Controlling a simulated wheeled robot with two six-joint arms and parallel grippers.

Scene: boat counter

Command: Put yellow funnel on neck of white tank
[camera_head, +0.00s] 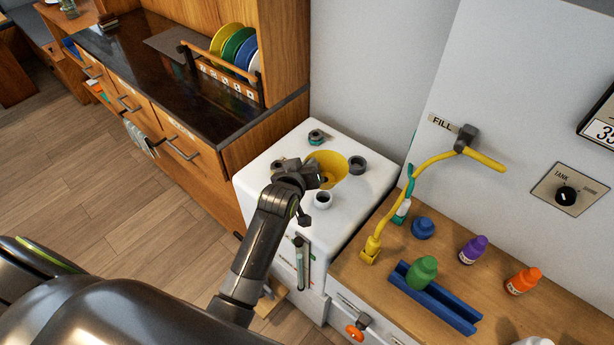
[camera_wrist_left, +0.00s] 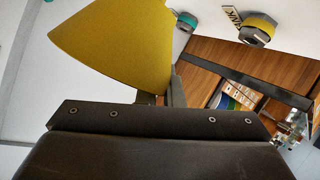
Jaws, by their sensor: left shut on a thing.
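The yellow funnel (camera_head: 334,163) is at my left gripper (camera_head: 318,177), over the top of the white tank (camera_head: 362,198). My left gripper is shut on the funnel. In the left wrist view the funnel (camera_wrist_left: 115,45) fills the upper middle, its wide cone just beyond the gripper body. In the head view the gripper covers part of the funnel, and I cannot tell whether its spout touches a neck. A white neck with a dark opening (camera_head: 323,200) stands on the tank top, in front of the funnel. My right gripper is not in view.
A dark ring-shaped fitting (camera_head: 357,165) and a teal-and-grey fitting (camera_head: 317,137) are on the tank top. To the right, a wooden counter (camera_head: 400,262) holds bottles and a blue tray (camera_head: 440,305). A dish rack stands behind left.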

